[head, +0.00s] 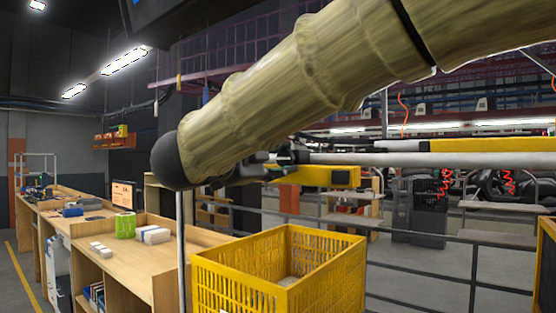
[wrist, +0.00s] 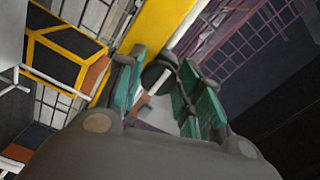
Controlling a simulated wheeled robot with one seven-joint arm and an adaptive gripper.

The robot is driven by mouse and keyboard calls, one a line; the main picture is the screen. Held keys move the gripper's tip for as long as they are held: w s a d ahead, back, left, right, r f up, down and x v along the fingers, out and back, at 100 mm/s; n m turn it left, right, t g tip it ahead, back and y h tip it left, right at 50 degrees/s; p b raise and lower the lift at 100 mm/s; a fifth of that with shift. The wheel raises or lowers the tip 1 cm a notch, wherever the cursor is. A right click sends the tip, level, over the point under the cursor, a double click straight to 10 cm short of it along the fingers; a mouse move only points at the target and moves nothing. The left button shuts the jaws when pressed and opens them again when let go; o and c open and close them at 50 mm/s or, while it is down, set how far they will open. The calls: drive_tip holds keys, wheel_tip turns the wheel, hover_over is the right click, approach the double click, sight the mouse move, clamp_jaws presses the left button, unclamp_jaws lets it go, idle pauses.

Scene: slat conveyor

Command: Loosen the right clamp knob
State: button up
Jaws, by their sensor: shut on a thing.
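In the wrist view a dark round clamp knob (wrist: 157,74) sits between the green-padded fingers of my gripper (wrist: 162,80). The fingers are shut on it, one pad on each side. A yellow bar (wrist: 158,30) runs just behind the knob. In the head view my gripper (head: 272,166) is small and dark, below my forearm, at the left end of a yellow bracket (head: 312,176). The knob cannot be made out apart from the fingers there. How far the knob is turned cannot be told.
A pale rail (head: 430,160) runs right from the bracket, with a yellow bar (head: 490,145) above it. A yellow crate (head: 325,270) stands below. A wooden workbench (head: 170,245) holding a green container (head: 125,226) is at left. My forearm hides much of the upper middle.

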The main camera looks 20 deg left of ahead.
drive_tip(key=o, duration=1)
drive_tip(key=shift+s, duration=0.1)
drive_tip(key=v, duration=1.1)
drive_tip(key=shift+s+a, duration=0.15)
drive_tip(key=shift+s, duration=0.25)
